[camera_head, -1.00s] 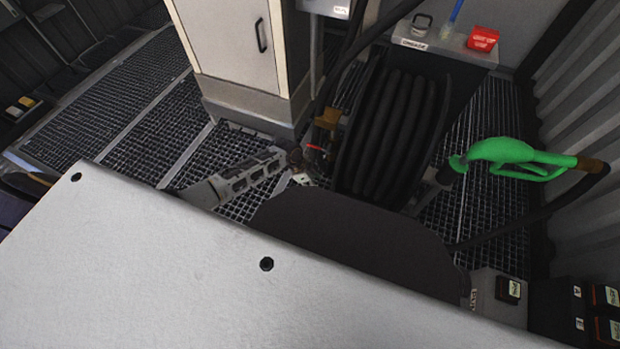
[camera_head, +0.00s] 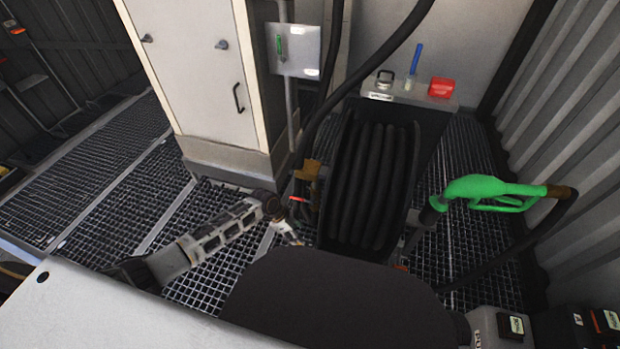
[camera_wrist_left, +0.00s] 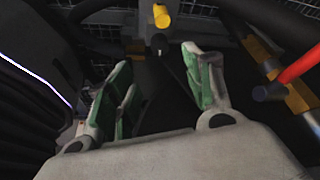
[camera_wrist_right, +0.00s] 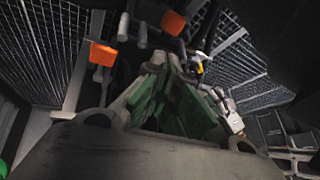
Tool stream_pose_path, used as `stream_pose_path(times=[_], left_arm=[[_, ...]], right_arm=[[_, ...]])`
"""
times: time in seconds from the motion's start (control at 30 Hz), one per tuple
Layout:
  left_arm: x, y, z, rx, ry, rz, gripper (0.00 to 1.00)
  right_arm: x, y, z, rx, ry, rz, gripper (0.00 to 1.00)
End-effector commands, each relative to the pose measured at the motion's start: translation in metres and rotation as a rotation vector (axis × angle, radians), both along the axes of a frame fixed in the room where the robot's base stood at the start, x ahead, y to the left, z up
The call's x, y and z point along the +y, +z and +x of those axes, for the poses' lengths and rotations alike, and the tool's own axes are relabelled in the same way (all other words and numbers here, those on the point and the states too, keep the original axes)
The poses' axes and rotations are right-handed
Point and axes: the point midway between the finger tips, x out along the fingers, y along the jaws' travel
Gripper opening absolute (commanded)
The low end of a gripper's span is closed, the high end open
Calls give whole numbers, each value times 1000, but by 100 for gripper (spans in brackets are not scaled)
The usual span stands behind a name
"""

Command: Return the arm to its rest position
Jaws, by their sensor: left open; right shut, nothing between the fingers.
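In the head view my left arm (camera_head: 215,237) reaches in from the left and bends down beside the hose reel. Its gripper is hard to make out there. In the left wrist view my left gripper (camera_wrist_left: 156,65) is open, with green pads apart and nothing held. My right arm and gripper do not show clearly in the head view. In the right wrist view my right gripper (camera_wrist_right: 165,105) is shut with its green pads together and nothing between them.
A red lever (camera_head: 298,199) is close to my left arm, and shows in the left wrist view (camera_wrist_left: 300,65). A green fuel nozzle (camera_head: 490,190) is at right. A red box (camera_head: 442,88) sits on a shelf.

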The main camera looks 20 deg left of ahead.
Motion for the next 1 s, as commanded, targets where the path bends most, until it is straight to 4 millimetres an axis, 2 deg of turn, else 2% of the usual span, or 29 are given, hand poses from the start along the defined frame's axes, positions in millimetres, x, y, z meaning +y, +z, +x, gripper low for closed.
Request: stream_pose_path(times=[0.27,0.47,0.77,1.0], left_arm=[[1,-1,0,1,11,2,52],[11,-5,-2,4,73,13,52],[39,-22,-14,12,240,48,52],[62,-39,-33,20,369,79,52]], right_arm=[[-1,-2,0,3,0,-2,0],[-4,-16,1,18,-5,-18,0],[-16,-55,-3,54,-18,-60,0],[-30,-88,-12,86,-25,-99,0]])
